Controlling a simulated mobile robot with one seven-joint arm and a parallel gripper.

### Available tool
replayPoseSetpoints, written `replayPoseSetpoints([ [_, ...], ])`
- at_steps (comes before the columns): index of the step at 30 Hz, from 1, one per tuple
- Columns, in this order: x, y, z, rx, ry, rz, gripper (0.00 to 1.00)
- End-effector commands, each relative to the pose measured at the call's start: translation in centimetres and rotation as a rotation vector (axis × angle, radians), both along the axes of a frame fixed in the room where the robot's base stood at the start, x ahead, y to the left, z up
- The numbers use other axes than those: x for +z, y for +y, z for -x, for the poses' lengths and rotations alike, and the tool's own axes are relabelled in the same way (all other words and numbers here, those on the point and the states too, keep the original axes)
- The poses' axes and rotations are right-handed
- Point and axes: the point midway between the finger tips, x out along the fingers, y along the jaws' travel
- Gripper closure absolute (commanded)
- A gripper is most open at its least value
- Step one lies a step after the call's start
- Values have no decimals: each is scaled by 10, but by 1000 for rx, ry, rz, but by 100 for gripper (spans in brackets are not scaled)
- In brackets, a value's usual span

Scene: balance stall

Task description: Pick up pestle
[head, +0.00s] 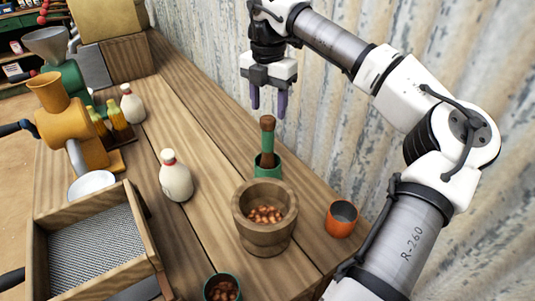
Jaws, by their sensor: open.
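The pestle (267,138) has a brown top and a green shaft. It stands upright in a small green holder (268,166) on the wooden table, just behind the mortar. The wooden mortar (264,217) holds several brown nuts or beans (265,214). My gripper (268,103) is open and empty, pointing down with its two dark fingers apart. In the picture it is above the pestle's top and apart from it. How far it is from the pestle in depth is hard to tell.
An orange cup (341,218) stands right of the mortar. A white bottle (175,176) stands to its left. A green cup (222,288) of nuts is in front. A mesh-bottomed wooden tray (151,246) and an orange grinder (72,122) fill the left. A corrugated wall (330,110) rises behind.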

Motion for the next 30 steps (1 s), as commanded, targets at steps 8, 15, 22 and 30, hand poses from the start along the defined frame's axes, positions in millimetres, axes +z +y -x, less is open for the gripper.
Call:
replayPoseSetpoints([
  [8,-34,1,1,3,1,-2,48],
  [15,-59,2,7,4,4,-4,48],
  [22,-86,2,7,4,1,-3,48],
  [30,-88,2,7,3,1,-3,52],
])
